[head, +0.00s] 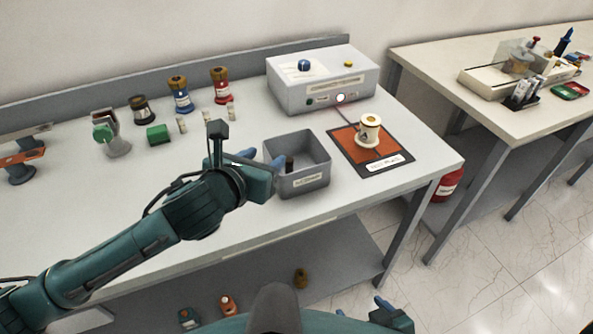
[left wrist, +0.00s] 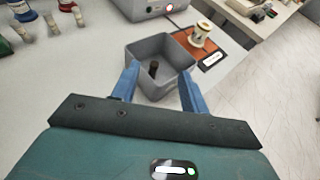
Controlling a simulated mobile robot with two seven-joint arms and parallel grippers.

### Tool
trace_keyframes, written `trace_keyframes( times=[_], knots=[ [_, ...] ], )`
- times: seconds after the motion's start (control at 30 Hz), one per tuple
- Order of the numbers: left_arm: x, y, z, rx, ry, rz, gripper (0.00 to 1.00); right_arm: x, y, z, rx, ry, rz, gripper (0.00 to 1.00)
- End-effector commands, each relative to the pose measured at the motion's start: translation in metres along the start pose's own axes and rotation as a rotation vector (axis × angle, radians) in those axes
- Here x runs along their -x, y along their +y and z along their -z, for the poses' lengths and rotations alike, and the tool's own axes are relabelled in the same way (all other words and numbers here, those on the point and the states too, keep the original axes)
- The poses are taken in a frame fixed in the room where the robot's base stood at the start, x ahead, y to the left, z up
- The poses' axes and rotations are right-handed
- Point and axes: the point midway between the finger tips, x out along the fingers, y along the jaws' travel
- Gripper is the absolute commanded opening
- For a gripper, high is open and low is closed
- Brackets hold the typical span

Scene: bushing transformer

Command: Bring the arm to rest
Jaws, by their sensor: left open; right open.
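My left arm reaches in from the left of the head view. Its left gripper (head: 262,160) is at the left side of a grey open bin (head: 305,182). In the left wrist view the left gripper (left wrist: 158,88) has its two blue fingers spread apart, with nothing between them. The bin (left wrist: 150,92) shows past the fingertips and holds a small dark cylinder (left wrist: 153,70). My right gripper (head: 388,308) is low at the bottom edge of the head view, mostly out of frame, away from the table.
A white spool-like part (head: 369,133) stands on an orange mat (head: 347,139) right of the bin. A grey box device (head: 320,85) is behind. Several bushings, including a blue one (head: 181,95), stand at the back left. A second table (head: 500,110) is at right.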

Motion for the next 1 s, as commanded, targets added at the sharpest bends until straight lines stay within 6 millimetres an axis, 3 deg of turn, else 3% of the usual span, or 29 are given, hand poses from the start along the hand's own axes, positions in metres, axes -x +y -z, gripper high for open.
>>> trace_keyframes(
  times=[0.47, 0.57, 0.67, 0.87, 1.0],
  knots=[
    [0.0, 0.0, 0.0, 0.005, 0.001, 0.0, 0.45, 0.0, 0.0, 0.001, 0.0, 0.002, 0.0, 0.73],
    [0.003, -0.002, 0.005, 0.089, 0.014, -0.003, 0.45, 0.0, 0.0, 0.001, 0.0, 0.002, 0.0, 0.73],
    [0.01, -0.004, 0.018, 0.325, 0.048, -0.018, 0.45, 0.0, 0.0, 0.001, 0.0, 0.002, 0.0, 0.73],
    [0.04, 0.003, 0.067, 1.113, 0.147, -0.157, 0.45, 0.0, 0.0, 0.001, 0.0, 0.002, 0.0, 0.73],
    [0.068, 0.017, 0.112, 1.685, 0.178, -0.353, 0.45, 0.0, 0.0, 0.001, 0.0, 0.002, 0.0, 0.73]
  ],
)
